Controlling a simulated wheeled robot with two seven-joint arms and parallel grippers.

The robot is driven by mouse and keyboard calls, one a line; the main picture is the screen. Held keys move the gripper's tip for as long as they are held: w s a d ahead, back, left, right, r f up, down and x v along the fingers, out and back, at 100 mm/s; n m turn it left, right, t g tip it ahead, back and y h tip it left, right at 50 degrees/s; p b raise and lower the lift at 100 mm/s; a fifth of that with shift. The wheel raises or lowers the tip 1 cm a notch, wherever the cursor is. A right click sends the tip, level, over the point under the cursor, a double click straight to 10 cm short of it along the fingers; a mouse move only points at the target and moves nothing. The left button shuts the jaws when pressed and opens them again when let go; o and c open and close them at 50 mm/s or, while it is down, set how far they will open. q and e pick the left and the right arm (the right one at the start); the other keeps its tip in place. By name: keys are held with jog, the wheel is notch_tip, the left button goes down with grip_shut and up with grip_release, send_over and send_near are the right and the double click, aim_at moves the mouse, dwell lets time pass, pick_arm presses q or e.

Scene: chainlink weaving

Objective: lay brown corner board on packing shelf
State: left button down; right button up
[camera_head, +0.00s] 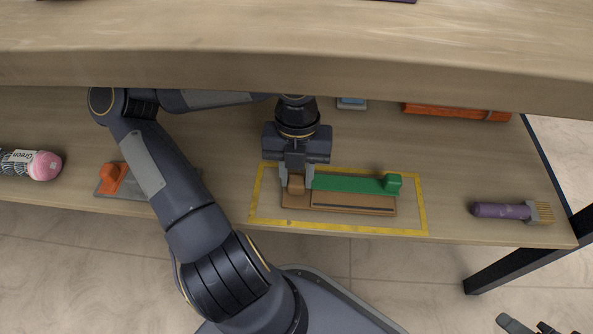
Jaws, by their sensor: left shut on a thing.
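The brown corner board (345,208) lies flat, or very nearly so, on the lower shelf (450,160), inside a yellow outlined rectangle (421,205). It has a raised brown knob at its left end and a dark slot along its length. My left gripper (297,184) points down over that end, shut on the knob. A green board (345,183) with a green knob at its right end lies right behind the brown one. Part of what looks like my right gripper (530,326) shows at the bottom right corner, cut off and far from the boards.
An upper shelf (300,45) overhangs the lower one. A purple-handled brush (505,211) lies to the right, an orange bar (457,112) at the back right, and a blue and white item (351,103) at the back. An orange-handled tool (112,179) and a pink-capped bottle (44,165) lie left.

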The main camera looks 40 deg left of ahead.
pick_arm(q)
jog(key=shift+f, duration=0.5)
jog(key=c, duration=1)
grip_release()
jog(key=shift+o, duration=0.2)
jog(key=shift+f, duration=0.1)
